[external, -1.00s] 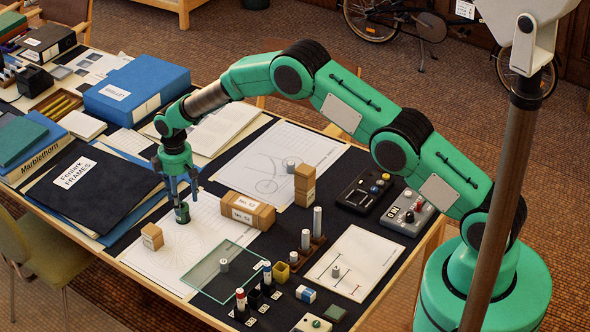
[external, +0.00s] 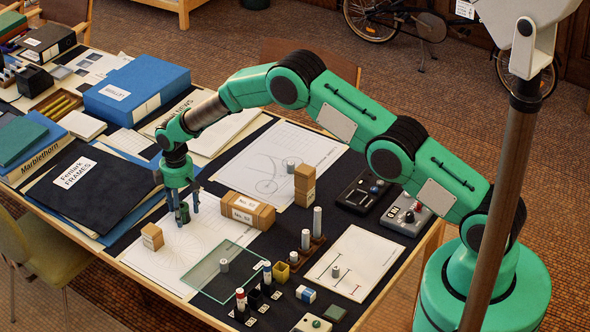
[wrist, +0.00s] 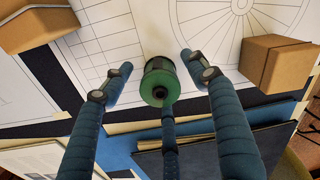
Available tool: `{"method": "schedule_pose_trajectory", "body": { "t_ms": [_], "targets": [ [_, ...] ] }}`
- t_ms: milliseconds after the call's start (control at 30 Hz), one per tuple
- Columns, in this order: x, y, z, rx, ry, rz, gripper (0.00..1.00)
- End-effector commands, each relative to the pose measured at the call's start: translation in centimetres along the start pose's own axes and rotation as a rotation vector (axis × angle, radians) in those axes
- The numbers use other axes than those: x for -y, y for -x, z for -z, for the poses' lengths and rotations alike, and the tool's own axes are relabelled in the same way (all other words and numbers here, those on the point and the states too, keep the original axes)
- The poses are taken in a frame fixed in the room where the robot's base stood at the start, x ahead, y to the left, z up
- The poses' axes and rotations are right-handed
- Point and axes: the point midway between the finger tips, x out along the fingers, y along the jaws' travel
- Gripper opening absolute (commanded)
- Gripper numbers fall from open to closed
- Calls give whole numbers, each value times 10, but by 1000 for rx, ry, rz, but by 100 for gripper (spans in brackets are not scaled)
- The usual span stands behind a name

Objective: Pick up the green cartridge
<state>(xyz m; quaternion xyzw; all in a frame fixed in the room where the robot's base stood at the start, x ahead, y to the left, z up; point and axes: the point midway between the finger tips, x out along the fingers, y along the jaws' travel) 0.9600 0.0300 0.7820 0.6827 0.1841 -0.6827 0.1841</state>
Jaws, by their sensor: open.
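The green cartridge (wrist: 160,86) stands upright on the drawing sheet, with a green top and a dark band. In the external view the cartridge (external: 184,215) is partly hidden by my fingers. My gripper (external: 183,209) points down over it, with its blue fingers spread around the cartridge. In the wrist view my gripper (wrist: 157,72) is open, with one finger to the left, one to the right and a third close below the cartridge. The left and right fingers show gaps to it; whether the third touches it I cannot tell.
A small cardboard box (external: 152,236) stands left of my gripper, and a long labelled box (external: 248,210) to the right. A glass plate (external: 219,270) lies in front. A black folder (external: 85,187) and blue folders lie to the left. Bare drawing paper surrounds the cartridge.

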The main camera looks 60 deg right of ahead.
Motion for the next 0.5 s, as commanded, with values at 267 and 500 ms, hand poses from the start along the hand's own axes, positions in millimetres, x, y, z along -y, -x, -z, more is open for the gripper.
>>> {"method": "schedule_pose_trajectory", "body": {
  "t_ms": [267,500],
  "targets": [
    [0,0,0,0,0,0,17],
    [0,0,0,0,0,0,9]
  ]
}}
